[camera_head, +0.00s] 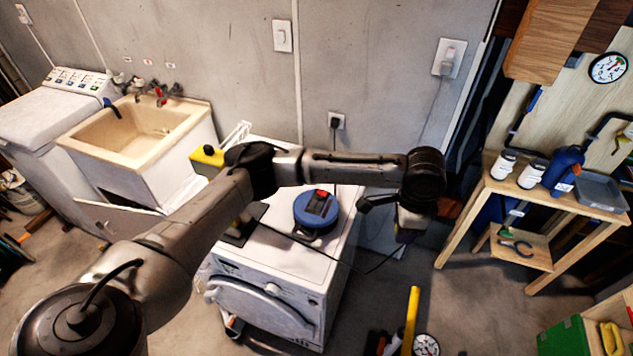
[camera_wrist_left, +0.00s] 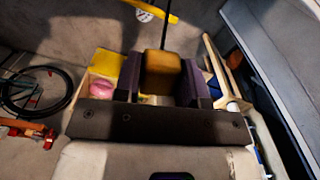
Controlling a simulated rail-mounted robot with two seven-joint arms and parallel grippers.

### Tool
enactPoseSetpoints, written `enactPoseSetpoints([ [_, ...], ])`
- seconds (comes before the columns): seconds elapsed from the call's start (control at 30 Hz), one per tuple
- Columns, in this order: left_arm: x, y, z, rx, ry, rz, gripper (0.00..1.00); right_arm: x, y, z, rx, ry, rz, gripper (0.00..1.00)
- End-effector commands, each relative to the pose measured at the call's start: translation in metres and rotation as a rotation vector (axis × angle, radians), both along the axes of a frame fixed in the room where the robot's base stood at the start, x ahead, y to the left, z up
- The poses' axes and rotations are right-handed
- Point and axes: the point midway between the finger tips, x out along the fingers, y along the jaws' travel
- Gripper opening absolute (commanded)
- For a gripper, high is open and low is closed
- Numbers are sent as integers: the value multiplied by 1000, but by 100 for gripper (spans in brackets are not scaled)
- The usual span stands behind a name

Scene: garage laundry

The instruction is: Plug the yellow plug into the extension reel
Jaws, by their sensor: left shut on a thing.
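The blue extension reel (camera_head: 308,216), with a red and dark top, sits on the white front-loading machine (camera_head: 275,262). My left arm reaches over the machine, and my left gripper (camera_head: 408,226) hangs past its right side, to the right of the reel and apart from it. In the left wrist view my left gripper (camera_wrist_left: 162,78) is shut on the yellow plug (camera_wrist_left: 162,66), which sits between its two dark fingers. A dark cable (camera_wrist_left: 166,28) leads away from the plug. The reel's sockets cannot be made out. My right gripper is not in view.
A dark cable (camera_head: 340,265) crosses the machine's top and hangs over its right edge. A yellow-and-black object (camera_head: 207,156) is at the back left. A wooden bench (camera_head: 478,205) with bottles stands right. A yellow bar (camera_head: 411,315) and gauge (camera_head: 426,345) are below.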

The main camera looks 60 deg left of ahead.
Motion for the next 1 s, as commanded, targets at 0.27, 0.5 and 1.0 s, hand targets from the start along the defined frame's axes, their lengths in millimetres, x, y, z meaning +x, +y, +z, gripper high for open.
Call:
enactPoseSetpoints([
  [0.27,20,72,-31,-1,4,-456,17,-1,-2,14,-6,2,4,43],
  [0.5,21,141,-60,-2,5,-858,17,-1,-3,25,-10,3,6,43],
  [1.0,-16,275,-112,-2,4,-1593,17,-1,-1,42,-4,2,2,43],
])
